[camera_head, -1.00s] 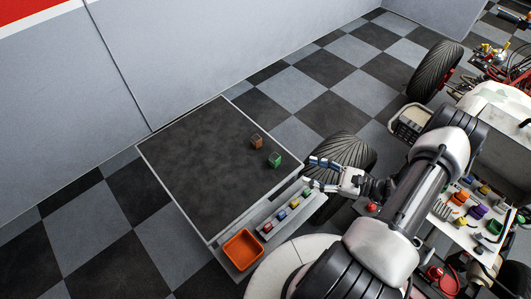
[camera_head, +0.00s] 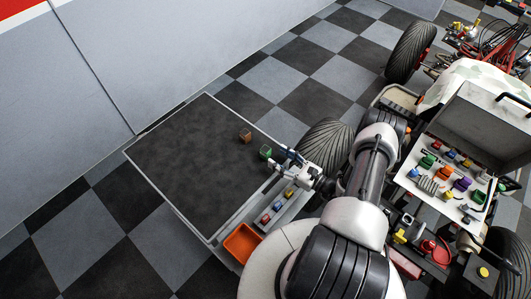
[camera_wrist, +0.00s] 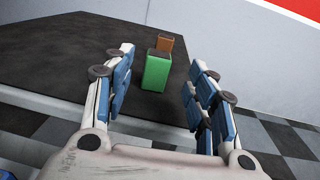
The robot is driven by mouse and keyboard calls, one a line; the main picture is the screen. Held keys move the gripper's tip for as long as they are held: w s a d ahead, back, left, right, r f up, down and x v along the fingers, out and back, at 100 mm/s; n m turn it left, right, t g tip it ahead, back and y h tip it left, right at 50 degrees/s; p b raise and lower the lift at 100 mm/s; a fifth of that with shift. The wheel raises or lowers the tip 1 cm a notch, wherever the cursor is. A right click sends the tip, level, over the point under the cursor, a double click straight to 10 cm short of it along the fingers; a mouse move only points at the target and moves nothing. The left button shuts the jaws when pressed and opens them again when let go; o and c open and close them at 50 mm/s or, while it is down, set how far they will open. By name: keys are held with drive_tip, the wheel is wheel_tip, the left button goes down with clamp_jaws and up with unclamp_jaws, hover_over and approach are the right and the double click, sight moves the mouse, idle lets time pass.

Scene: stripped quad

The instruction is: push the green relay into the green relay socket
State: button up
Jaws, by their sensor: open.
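The green relay (camera_head: 265,152) is a small upright block on the dark table top, near its right edge. My gripper (camera_head: 282,161) is open and empty just right of it. In the wrist view the green relay (camera_wrist: 155,74) shows between my spread blue-padded fingers (camera_wrist: 158,64), with a gap on both sides; whether it is within their reach I cannot tell. The quad's white panel (camera_head: 416,183) carries several coloured parts, including green ones (camera_head: 427,161). I cannot tell which of them, if any, is the green relay socket.
A brown-orange relay (camera_head: 245,135) stands just behind the green one. A rail with several small coloured blocks (camera_head: 278,206) and an orange bin (camera_head: 242,242) line the table's near side. The rest of the dark table top (camera_head: 190,160) is clear. A tyre (camera_head: 323,146) stands behind my gripper.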

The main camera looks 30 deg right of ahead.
sight(267, 150)
drive_tip(key=shift+r+b+x, duration=0.15)
drive_tip(key=shift+x, duration=1.4)
drive_tip(key=shift+r+b+x, duration=0.1)
drive_tip(key=shift+b+x, duration=0.05)
drive_tip(key=shift+x, duration=1.45)
drive_tip(key=shift+a, duration=0.1)
drive_tip(key=shift+s, duration=0.1)
drive_tip(key=c, duration=1.1)
